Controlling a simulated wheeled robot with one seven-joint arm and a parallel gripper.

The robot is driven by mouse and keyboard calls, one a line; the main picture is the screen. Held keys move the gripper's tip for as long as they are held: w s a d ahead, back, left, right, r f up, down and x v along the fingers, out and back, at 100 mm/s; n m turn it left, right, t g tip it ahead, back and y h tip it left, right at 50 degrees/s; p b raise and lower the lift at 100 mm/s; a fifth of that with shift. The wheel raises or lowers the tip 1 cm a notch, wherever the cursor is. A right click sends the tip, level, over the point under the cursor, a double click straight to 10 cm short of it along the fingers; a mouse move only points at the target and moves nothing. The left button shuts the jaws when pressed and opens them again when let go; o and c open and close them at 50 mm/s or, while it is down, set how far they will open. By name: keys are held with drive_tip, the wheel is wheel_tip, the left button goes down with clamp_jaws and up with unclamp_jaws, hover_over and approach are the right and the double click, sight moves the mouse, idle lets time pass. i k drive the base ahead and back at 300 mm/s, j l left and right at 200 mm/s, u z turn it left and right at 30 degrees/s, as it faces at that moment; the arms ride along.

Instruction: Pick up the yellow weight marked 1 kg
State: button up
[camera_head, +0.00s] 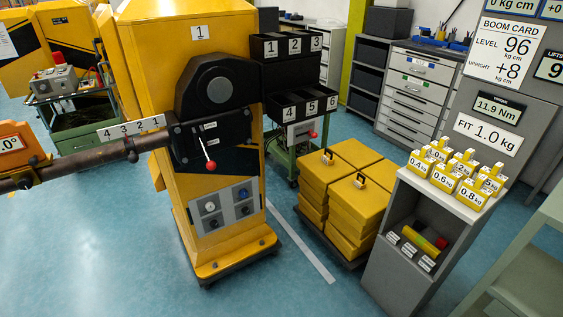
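Several yellow weights with handles stand in two rows on top of a grey stand (390,245) at the right. The front row reads 0.4 kg (419,164), 0.6 kg (443,177) and 0.8 kg (471,194). The back row holds three more: a left one (438,150), a middle one (463,162) and a right one (490,179). Their labels are too small to read, and the front row partly hides them, so I cannot tell which is marked 1 kg. My gripper is not in view.
A panel behind the weights carries a "FIT 1.0 kg" sign (487,134). A yellow gate cabinet (222,262) with a dark boom (85,160) stands left of centre. Stacked yellow blocks (358,205) sit beside the stand. A pale surface (535,255) is close at right. Blue floor is clear in front.

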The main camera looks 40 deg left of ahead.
sight(328, 160)
drive_tip(key=u, duration=1.15)
drive_tip(key=i+z, duration=0.1)
drive_tip(key=i, duration=1.25)
drive_tip(key=k+j, duration=0.15)
drive_tip(key=j, duration=0.2)
drive_tip(key=k+j, duration=0.15)
drive_tip(key=j, duration=0.15)
drive_tip(key=k+j, duration=0.1)
drive_tip(key=j, duration=0.25)
